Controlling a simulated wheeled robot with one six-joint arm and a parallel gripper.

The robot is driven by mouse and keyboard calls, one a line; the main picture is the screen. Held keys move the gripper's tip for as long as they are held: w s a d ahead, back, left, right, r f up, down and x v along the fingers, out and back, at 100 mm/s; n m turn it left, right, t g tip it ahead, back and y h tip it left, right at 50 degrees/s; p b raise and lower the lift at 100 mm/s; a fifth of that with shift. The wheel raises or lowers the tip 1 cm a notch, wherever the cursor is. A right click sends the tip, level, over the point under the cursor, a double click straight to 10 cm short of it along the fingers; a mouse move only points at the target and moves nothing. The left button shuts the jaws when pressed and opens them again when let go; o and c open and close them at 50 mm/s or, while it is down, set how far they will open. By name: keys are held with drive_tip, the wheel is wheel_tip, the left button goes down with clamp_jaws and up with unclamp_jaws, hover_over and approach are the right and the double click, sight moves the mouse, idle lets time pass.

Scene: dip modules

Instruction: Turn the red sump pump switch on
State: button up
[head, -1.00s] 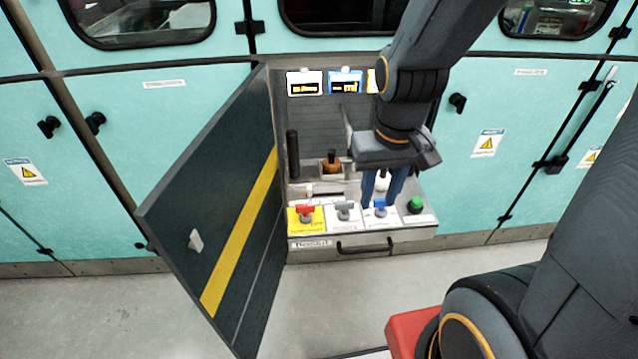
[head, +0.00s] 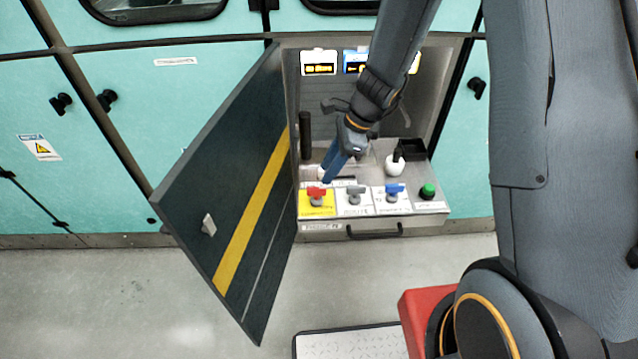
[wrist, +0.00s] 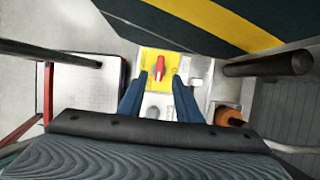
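The red switch (head: 316,194) sits on a yellow plate at the left end of the drawer's front row. In the wrist view the red switch (wrist: 159,66) lies just beyond and between my two blue fingertips. My gripper (head: 327,173) points down and left, just behind and above the switch in the head view. In the wrist view my gripper (wrist: 157,84) is open, with a clear gap between the fingers and nothing held. The fingers appear apart from the switch.
A grey switch (head: 355,193), a blue switch (head: 395,191) and a green button (head: 428,191) share the row. A white knob (head: 395,165) stands behind. The open dark door (head: 240,190) is close on the left. An orange-brown knob (wrist: 230,116) and dark post (wrist: 268,65) are near my gripper.

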sight(317, 188)
drive_tip(key=shift+x, duration=3.45)
clamp_jaws()
